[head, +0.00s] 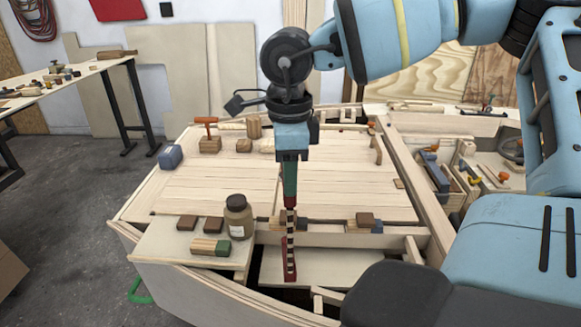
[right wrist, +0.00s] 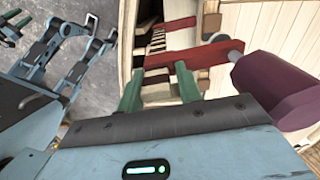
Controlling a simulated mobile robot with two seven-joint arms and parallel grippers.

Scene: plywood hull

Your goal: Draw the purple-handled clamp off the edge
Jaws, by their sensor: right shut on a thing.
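The clamp (head: 291,235) has red jaws and a striped bar. In the head view it is upright in front of a pale beam at the deck's front edge; I cannot tell whether it touches the beam. Its purple handle (right wrist: 280,90) shows at the right of the right wrist view, beside a red jaw (right wrist: 195,56); the handle is not visible in the head view. My right gripper (head: 290,190), with green fingers, is shut on the clamp's upper red part, pointing down. Its fingers also show in the right wrist view (right wrist: 158,88).
A brown jar (head: 239,217) and several small blocks stand on a pale board (head: 180,240) left of the clamp. More blocks lie along the edge beside the bar. Open gaps lie below the front beam. The planked deck (head: 270,185) behind is mostly clear.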

